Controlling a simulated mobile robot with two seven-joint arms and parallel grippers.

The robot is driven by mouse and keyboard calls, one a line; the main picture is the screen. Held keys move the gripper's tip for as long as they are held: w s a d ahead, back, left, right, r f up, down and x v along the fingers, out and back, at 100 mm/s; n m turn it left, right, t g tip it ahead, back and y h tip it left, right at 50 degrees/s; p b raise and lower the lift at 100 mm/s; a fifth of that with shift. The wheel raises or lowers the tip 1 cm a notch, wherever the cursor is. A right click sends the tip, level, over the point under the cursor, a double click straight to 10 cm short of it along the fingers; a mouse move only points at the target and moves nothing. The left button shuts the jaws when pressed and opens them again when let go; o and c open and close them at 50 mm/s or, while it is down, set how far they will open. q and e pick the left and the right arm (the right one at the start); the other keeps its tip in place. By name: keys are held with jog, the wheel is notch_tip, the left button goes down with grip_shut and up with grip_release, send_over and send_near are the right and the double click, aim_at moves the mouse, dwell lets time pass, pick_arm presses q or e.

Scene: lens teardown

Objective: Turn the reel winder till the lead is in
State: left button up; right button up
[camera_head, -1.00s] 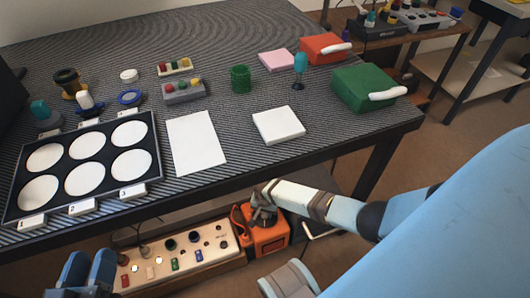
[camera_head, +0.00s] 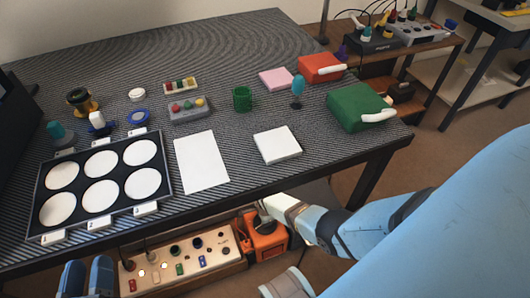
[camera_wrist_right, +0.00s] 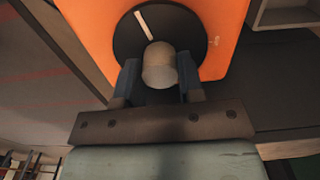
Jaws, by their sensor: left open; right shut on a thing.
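The reel winder is an orange box (camera_head: 268,238) below the table's front edge, right of a cream panel. In the right wrist view its orange face (camera_wrist_right: 225,50) carries a black disc (camera_wrist_right: 190,25) with a white line and a pale round knob (camera_wrist_right: 159,66). My right gripper (camera_wrist_right: 160,80) has its two blue fingers closed on either side of the knob; in the head view its arm mostly covers it. My left gripper (camera_head: 87,277) is open and empty at the bottom left, apart from the winder. I cannot make out the lead clearly.
The cream panel (camera_head: 215,240) with sockets, switches and cables stands left of the winder.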

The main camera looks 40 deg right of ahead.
jog(key=m, duration=0.6)
jog(key=shift+s, duration=0.15)
jog(key=shift+m, duration=0.8)
pick_arm(q)
jog(key=shift+a+f+y, duration=0.15)
jog(key=shift+f+y, duration=0.15)
jog(key=shift+f, duration=0.25)
pick_arm(e)
jog(key=shift+m, duration=0.3)
pick_arm(q)
jog(key=shift+r, duration=0.1)
jog(key=shift+w+r, duration=0.15)
pick_arm(e)
jog(key=o, duration=0.9)
pick_arm(q)
jog(key=shift+s+f, duration=0.2)
jog(key=shift+f, duration=0.05)
